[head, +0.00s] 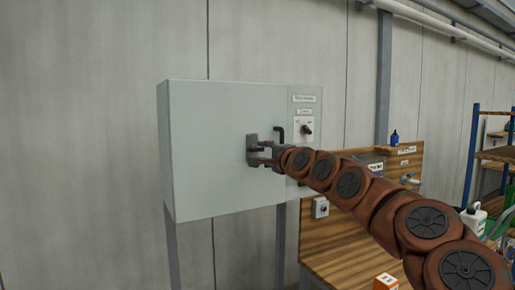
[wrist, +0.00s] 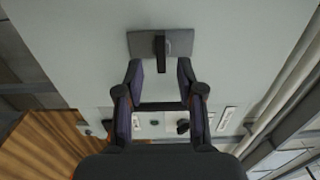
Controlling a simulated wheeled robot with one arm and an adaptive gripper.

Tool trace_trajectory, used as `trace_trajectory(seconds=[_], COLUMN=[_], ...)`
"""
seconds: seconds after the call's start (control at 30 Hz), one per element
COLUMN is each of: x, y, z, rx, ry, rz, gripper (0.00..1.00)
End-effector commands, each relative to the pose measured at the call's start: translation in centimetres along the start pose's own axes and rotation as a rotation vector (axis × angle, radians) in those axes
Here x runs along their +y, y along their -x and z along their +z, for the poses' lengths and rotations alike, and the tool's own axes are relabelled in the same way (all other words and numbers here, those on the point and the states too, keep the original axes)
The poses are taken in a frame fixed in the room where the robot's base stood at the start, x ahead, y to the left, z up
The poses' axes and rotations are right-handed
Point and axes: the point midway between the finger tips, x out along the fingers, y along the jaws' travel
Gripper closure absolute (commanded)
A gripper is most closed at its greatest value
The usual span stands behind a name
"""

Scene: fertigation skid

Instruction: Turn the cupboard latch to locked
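The grey-green cupboard (head: 215,150) fills the middle of the head view. The latch, a dark plate (head: 251,143) with a short lever, is on its front; in the wrist view the latch plate (wrist: 180,43) is at the top middle. In the wrist view my gripper (wrist: 160,68) is open, one fingertip each side of the lever's end, with gaps visible on both sides.
A side panel has labels and a black knob (head: 306,129).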

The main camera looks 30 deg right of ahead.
Motion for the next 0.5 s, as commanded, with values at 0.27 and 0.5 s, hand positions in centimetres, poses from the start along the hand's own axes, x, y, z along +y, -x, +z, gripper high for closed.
trace_trajectory(seconds=[0.27,0.5], x=[-0.3,-0.1], y=[-3.2,-4.4], z=[0.1,0.0], rx=[-0.001,0.001], ry=[0.001,0.003], rz=[-0.001,0.0], gripper=[0.62,0.62])
